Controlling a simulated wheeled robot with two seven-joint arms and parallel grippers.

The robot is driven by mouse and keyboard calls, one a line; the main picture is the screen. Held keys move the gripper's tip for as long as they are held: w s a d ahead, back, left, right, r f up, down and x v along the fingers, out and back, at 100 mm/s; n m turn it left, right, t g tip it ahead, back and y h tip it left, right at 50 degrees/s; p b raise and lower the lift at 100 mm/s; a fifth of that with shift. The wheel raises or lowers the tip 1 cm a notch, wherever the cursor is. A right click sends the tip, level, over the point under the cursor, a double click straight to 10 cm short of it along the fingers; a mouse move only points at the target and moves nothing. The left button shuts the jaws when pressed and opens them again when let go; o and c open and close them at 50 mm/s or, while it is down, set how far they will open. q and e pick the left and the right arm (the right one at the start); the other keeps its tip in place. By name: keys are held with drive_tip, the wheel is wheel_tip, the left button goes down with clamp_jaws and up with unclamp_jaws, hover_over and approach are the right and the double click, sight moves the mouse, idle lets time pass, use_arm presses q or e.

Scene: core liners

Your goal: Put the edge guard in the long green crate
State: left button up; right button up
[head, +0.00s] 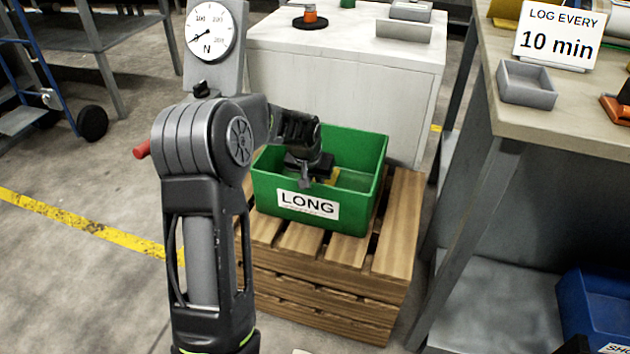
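The long green crate (370,160) stands on a wooden pallet, with a white LONG label on its near wall. My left gripper (305,181) points down over the crate's near left part, its fingertips near the near rim. A small yellow piece (332,174) shows just right of the fingers, inside the crate's outline; it may be the edge guard, mostly hidden by the gripper and near wall. I cannot tell whether the fingers hold it or whether they are open. My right gripper is not clearly in view.
The pallet (330,265) is slatted wood. A white cabinet (340,85) stands close behind the crate. A workbench (560,115) with a grey tray (527,84) is at right, a blue bin (600,310) below. A dial gauge (210,30) stands behind my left arm.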

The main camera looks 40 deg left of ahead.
use_arm(q)
drive_tip(key=o, duration=0.4)
drive_tip(key=shift+r, duration=0.25)
drive_tip(key=p+v, duration=0.4)
drive_tip(key=v, duration=0.7)
drive_tip(key=shift+s+d+r, duration=0.1)
drive_tip(key=shift+s+r, duration=0.15)
drive_tip(key=shift+r, duration=0.1)
